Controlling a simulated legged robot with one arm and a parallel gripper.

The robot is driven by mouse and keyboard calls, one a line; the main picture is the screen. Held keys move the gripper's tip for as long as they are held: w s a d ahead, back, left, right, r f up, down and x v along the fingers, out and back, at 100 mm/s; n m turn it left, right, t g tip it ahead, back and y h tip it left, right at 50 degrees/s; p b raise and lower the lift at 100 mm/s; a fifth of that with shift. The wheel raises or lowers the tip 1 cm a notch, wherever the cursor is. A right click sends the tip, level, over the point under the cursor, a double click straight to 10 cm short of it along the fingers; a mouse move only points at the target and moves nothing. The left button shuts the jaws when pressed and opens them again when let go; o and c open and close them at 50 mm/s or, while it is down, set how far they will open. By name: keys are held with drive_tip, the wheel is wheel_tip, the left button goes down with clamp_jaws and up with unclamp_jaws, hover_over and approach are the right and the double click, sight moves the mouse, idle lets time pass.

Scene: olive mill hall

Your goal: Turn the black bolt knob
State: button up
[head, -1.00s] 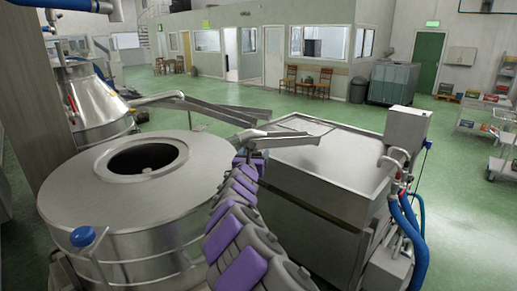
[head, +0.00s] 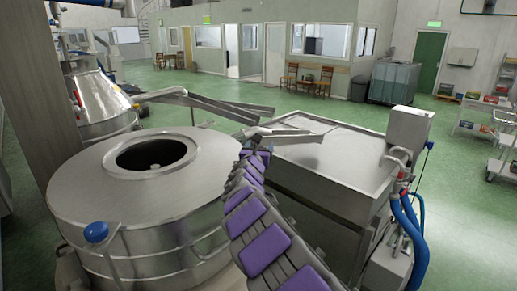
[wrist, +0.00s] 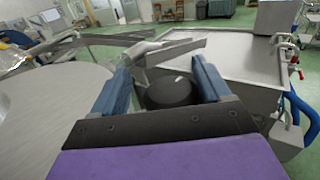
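In the wrist view a black, round, knob-like thing (wrist: 169,93) with a small pale mark shows between the two blue fingers of my gripper (wrist: 164,72). It looks like the black bolt knob, but what it is mounted on is hidden behind the gripper's dark palm plate. The fingers are spread apart, with a gap at the left finger; contact on the right side cannot be told. In the head view my purple and grey arm reaches away from the lower right, and its far end (head: 258,150) is small beside the metal chutes. The knob cannot be made out there.
A round steel tank (head: 90,195) with an open top stands left of my arm. A steel basin machine (head: 335,150) with blue hoses (head: 412,225) stands to the right. Metal chutes (head: 205,105) cross behind.

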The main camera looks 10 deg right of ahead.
drive_tip(key=shift+s+d, duration=0.1)
drive_tip(key=shift+d, duration=0.6)
drive_tip(key=c, duration=0.4)
drive_tip(key=shift+d, duration=0.2)
drive_tip(key=c, duration=0.3)
drive_tip(key=shift+a, duration=0.55)
drive_tip(key=shift+d, duration=0.2)
drive_tip(key=shift+c, duration=0.2)
drive_tip(key=shift+f, duration=0.15)
drive_tip(key=o, duration=1)
drive_tip(key=shift+a, duration=0.1)
